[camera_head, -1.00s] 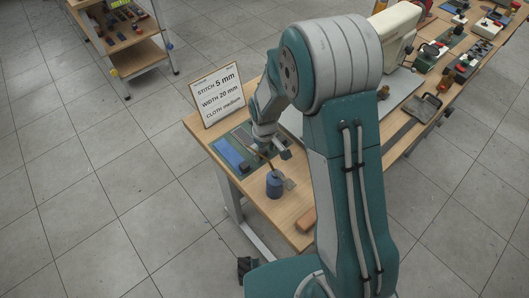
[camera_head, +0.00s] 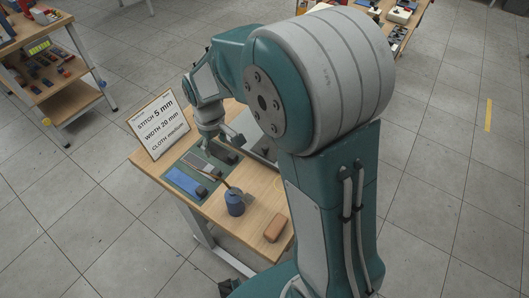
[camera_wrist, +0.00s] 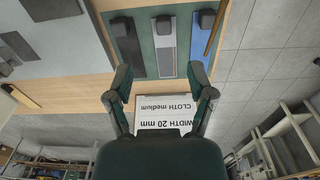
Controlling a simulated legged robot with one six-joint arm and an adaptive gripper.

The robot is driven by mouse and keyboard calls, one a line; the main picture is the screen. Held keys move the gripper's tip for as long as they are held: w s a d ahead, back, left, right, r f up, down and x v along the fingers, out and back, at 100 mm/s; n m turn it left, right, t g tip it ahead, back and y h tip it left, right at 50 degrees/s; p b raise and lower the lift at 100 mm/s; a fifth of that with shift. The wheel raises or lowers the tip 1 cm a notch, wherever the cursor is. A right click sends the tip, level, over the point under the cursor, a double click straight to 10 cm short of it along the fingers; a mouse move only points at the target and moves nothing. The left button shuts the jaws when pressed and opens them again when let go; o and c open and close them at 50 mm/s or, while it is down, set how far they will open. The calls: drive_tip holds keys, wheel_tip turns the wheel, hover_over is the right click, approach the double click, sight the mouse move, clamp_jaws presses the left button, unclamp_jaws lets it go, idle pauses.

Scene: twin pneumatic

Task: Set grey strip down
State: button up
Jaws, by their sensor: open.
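The grey strip (camera_wrist: 165,50) lies flat on the green mat (camera_wrist: 146,43) in the wrist view, between a dark strip (camera_wrist: 127,48) and a blue strip (camera_wrist: 198,40). Each strip carries a dark block at one end. In the head view the grey strip (camera_head: 196,162) shows partly below my gripper (camera_head: 210,141), next to the blue strip (camera_head: 187,182). In the wrist view my gripper (camera_wrist: 160,88) has its two fingers wide apart with nothing between them. It is clear of the grey strip.
A sign (camera_head: 160,122) stands at the table's back left edge. A blue pot (camera_head: 235,203) with a brown stick stands in front of the mat. A reddish-brown block (camera_head: 275,228) lies near the front edge. Bare wood surrounds them. A shelf cart (camera_head: 60,75) stands apart on the left.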

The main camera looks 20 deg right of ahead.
drive_tip(key=s+d+r+m+t, duration=0.2)
drive_tip(key=s+d+r+m, duration=0.1)
drive_tip(key=s+r, duration=0.4)
drive_tip(key=s+d+r+m+t, duration=0.3)
drive_tip(key=s+d+r, duration=0.2)
drive_tip(key=s, duration=0.8)
wheel_tip(320, 180, up, 3)
drive_tip(key=shift+s+d+r, duration=0.15)
drive_tip(key=shift+d, duration=0.05)
